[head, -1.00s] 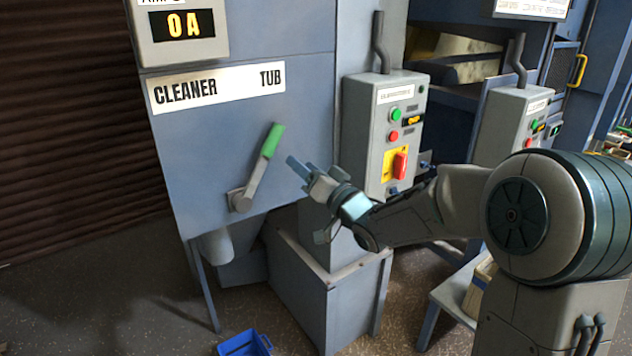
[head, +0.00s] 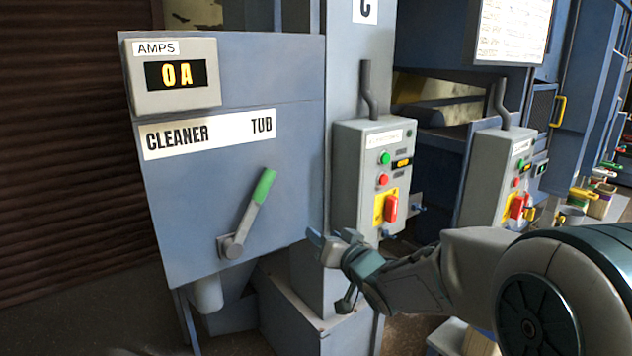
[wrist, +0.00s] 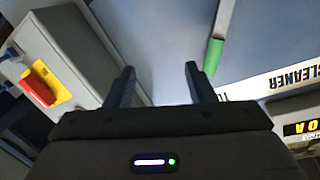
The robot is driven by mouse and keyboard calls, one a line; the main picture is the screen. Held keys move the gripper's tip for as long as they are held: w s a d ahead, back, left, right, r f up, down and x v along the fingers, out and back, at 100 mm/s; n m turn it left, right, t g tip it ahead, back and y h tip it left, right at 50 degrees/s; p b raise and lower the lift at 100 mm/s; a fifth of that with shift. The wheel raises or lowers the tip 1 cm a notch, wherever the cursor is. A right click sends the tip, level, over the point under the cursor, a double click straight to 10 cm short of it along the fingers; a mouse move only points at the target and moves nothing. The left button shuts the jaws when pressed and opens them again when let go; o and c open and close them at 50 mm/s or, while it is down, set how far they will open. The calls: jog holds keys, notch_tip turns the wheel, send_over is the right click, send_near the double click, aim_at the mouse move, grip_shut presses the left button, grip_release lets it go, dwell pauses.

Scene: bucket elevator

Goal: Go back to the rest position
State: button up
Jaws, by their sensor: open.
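My gripper (head: 318,240) is in front of the blue cabinet's lower right edge in the head view, to the right of the green-handled lever (head: 249,212) and apart from it. In the wrist view my gripper (wrist: 159,85) has its two fingers spread with nothing between them. The lever's green grip also shows in the wrist view (wrist: 213,56), beyond the right finger. The lever tilts up and to the right on the cabinet face.
The cabinet carries a CLEANER TUB label (head: 207,134) and an amps display (head: 174,75) reading 0 A. A grey control box (head: 347,180) with a red switch (head: 391,208) stands close to my gripper's right. A second control box (head: 490,190) is farther right.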

jog(key=s+d+f+m+g+h, duration=0.1)
jog(key=s+d+f+g+h, duration=0.45)
jog(key=s+d+h, duration=0.4)
jog(key=s+d+f+g, duration=0.1)
jog(key=s+g, duration=0.1)
jog(key=s, duration=0.4)
jog(key=s+d+f+g+y, duration=0.1)
jog(key=s+g, duration=0.1)
jog(key=s, duration=0.5)
jog(key=s+d+f+g, duration=0.1)
jog(key=s+f+g, duration=0.1)
jog(key=s, duration=0.4)
jog(key=shift+s+d+y, duration=0.2)
jog(key=shift+d+y, duration=0.05)
jog(key=shift+y, duration=0.1)
jog(key=shift+f+g, duration=0.1)
jog(key=shift+g, duration=0.15)
